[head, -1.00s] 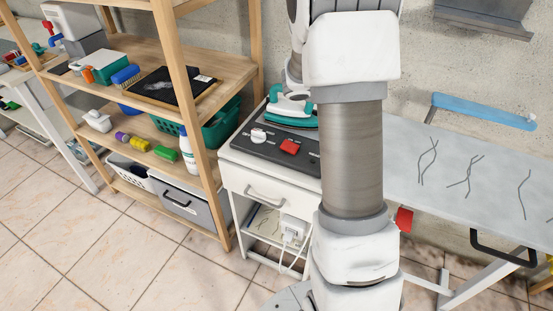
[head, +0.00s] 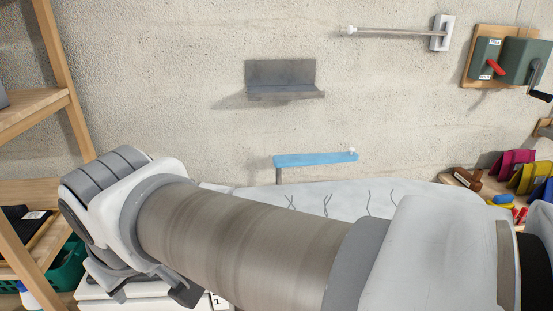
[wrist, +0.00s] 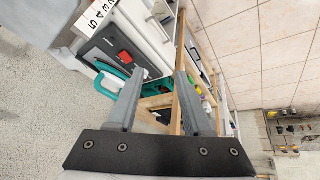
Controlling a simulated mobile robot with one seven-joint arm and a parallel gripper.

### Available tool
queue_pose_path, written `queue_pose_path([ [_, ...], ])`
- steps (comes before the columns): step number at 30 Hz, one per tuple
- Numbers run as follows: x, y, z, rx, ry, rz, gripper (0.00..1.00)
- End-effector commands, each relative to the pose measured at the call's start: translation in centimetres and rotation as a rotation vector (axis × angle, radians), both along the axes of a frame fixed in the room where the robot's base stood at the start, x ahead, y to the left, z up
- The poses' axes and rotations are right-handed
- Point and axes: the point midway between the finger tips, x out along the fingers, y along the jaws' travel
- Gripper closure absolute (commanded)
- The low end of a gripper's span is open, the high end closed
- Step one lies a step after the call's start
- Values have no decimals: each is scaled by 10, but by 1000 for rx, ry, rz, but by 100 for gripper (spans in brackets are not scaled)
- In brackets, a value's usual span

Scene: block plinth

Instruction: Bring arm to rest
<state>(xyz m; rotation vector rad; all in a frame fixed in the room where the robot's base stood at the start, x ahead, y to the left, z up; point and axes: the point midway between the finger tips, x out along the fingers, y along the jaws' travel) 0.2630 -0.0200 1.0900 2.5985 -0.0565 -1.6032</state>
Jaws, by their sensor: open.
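My gripper (wrist: 160,76) is open and empty in the wrist view, with its two grey fingers apart. Beyond the fingers are the white cabinet and the wooden shelf, and nothing is between the fingertips. In the head view my arm stretches across the lower half from right to left, and I cannot make out the fingers there.
The wooden shelf (head: 62,70) stands left. A grey wall ledge (head: 284,92) and a blue strip (head: 315,159) are above the pale board (head: 430,193).

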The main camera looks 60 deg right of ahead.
Motion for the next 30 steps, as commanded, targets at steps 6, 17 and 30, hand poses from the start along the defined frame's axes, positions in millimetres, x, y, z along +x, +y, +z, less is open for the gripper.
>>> queue_pose_path([
  [6,-15,20,-3,93,-26,-16,50],
  [17,-15,20,2,95,-25,-14,50],
  [30,-15,20,77,94,-25,-13,50],
])
